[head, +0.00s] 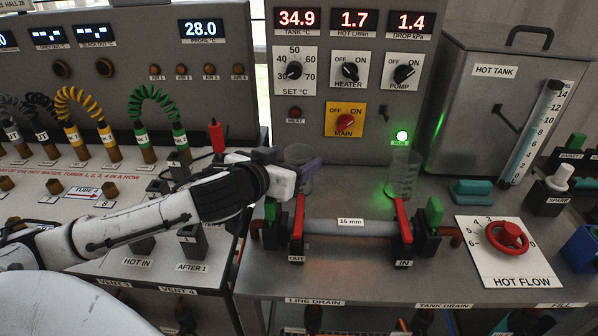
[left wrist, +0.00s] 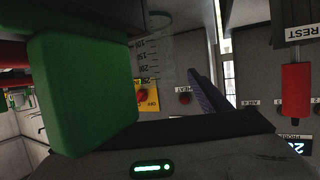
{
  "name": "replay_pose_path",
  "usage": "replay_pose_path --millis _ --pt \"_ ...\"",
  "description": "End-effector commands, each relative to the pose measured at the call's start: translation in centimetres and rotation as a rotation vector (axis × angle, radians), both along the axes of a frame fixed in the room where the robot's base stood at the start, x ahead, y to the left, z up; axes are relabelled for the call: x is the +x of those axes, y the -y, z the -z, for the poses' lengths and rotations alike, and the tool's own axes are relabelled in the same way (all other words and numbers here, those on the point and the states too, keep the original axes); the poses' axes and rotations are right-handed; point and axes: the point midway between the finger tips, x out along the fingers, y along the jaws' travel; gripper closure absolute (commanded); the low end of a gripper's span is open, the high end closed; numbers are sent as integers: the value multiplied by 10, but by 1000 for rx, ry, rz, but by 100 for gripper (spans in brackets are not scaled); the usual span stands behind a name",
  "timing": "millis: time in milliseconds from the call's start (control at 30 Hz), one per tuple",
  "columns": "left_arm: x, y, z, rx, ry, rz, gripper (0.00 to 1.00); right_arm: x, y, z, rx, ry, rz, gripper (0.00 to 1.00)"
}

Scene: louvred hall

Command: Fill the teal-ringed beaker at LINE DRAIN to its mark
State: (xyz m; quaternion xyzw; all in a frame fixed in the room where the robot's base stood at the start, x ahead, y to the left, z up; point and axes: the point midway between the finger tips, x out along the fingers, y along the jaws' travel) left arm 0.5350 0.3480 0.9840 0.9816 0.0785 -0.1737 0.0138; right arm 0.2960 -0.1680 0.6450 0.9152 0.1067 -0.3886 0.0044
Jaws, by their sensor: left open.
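A clear graduated beaker (head: 299,154) stands on the bench behind my left gripper, which partly hides it. Its scale shows in the left wrist view (left wrist: 150,62), with a bluish rim or ring at its end. My left gripper (head: 300,176) is open, with its purple-padded finger against or just in front of the beaker; I cannot tell if they touch. A second clear beaker (head: 403,172) stands to the right, lit green by the lamp; its ring colour is unclear. My right gripper is not in view.
A 15 mm pipe (head: 350,228) with upright red levers (head: 403,220) and green handles runs in front of the beakers. One green handle (left wrist: 80,90) looms close in the left wrist view. The red HOT FLOW wheel (head: 507,235) and hot tank (head: 495,110) are at right.

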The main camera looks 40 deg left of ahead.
Motion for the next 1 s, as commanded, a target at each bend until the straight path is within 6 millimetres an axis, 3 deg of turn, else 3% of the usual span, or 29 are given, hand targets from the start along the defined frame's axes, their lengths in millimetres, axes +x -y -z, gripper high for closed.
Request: replay_pose_path --millis 100,367,700,1000 --pt "11 -1 4 0 0 1 30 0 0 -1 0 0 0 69" --pt "13 -1 6 0 0 2 30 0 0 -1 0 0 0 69" --pt "13 -1 5 0 1 2 86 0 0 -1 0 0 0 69" --pt "13 -1 -3 -1 3 3 86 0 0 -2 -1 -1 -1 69"
